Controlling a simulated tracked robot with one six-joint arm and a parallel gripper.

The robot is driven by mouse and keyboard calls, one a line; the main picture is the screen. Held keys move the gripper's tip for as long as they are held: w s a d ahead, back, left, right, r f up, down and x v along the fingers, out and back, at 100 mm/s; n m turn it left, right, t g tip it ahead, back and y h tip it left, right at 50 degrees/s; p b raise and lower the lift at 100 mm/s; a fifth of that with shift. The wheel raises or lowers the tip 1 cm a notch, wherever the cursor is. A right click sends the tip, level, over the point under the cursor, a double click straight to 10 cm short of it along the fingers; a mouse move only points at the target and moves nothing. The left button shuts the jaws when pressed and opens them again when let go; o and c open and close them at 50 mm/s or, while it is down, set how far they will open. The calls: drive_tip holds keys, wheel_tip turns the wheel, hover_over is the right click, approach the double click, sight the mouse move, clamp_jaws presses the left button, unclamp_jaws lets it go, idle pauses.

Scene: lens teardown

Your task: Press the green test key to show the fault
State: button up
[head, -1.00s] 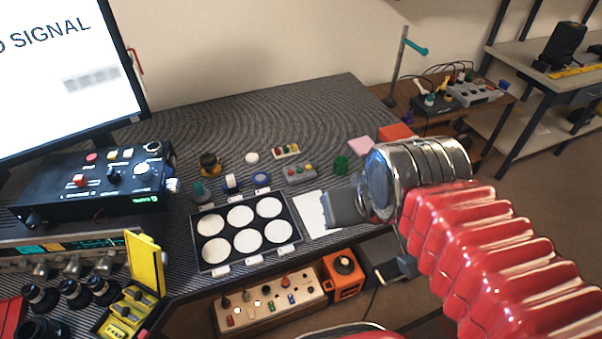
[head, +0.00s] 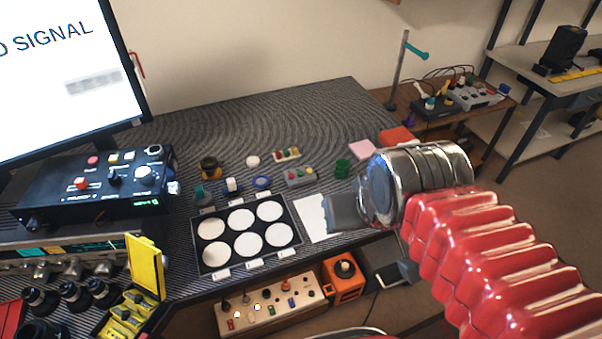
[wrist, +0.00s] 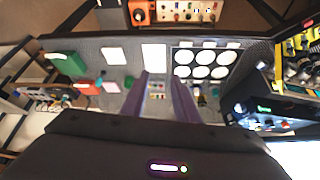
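My gripper (head: 345,211) hangs over the front right of the dark mat, beside a white sheet (head: 312,218). In the wrist view its two purple fingers (wrist: 163,78) stand apart with nothing between them. A small grey box (head: 300,177) with coloured buttons lies on the mat, left of and beyond the gripper. A black control box (head: 60,190) at the left carries red, yellow and white controls and a small lit green readout (head: 145,203). I cannot tell which control is the green test key. The monitor (head: 65,75) reads "SIGNAL", its start cut off.
A black tray of white discs (head: 196,240) lies left of the gripper. A green cylinder (head: 342,168), a pink pad (head: 362,149) and small parts stand behind. An open yellow case (head: 145,265) is front left. The mat's back (head: 260,115) is clear.

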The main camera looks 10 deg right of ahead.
clamp_jaws()
idle(1.4)
